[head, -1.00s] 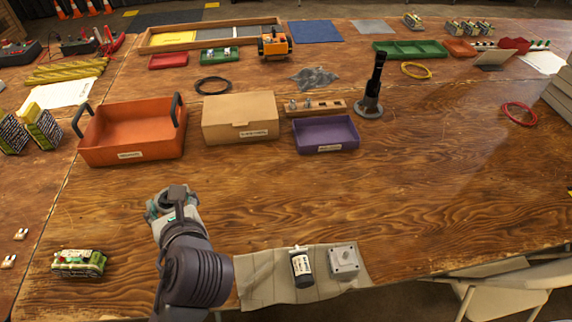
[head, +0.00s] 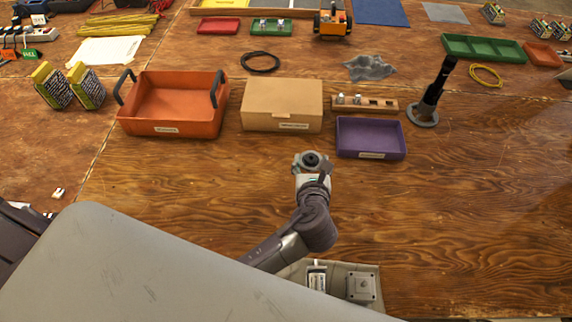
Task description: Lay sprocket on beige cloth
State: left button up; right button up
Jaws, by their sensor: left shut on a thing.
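The beige cloth (head: 338,276) lies at the front edge of the table, partly hidden by my own grey body in the foreground. A small white-and-dark canister (head: 317,277) and a grey square motor-like part (head: 360,287) rest on it. My left gripper (head: 311,162) is beyond the cloth, over the bare wood in front of the cardboard box and purple tray. It is shut on a small dark round piece with a hole, which looks like the sprocket (head: 311,159); the fingers hide much of it. My right gripper is not in view.
An orange bin (head: 140,126), a cardboard box (head: 282,106) and a purple tray (head: 371,152) stand in a row behind the gripper. A black upright tool on a round base (head: 421,116) stands to the right. The wood right of the cloth is clear.

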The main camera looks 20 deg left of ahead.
pick_arm(q)
send_over(282, 172)
jog(key=f, duration=0.5)
jog(key=shift+d, duration=0.2)
jog(key=shift+a+f, duration=0.1)
jog(key=shift+a, duration=0.1)
notch_tip(282, 172, down, 3)
jog(key=shift+f+b, duration=0.2)
jog(key=shift+b, duration=0.15)
jog(key=shift+f, duration=0.3)
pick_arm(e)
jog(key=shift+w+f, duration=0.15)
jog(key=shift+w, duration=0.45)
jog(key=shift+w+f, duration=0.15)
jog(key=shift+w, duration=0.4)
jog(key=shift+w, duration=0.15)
pick_arm(q)
jog(key=o, duration=1.2)
jog(key=shift+f, duration=0.1)
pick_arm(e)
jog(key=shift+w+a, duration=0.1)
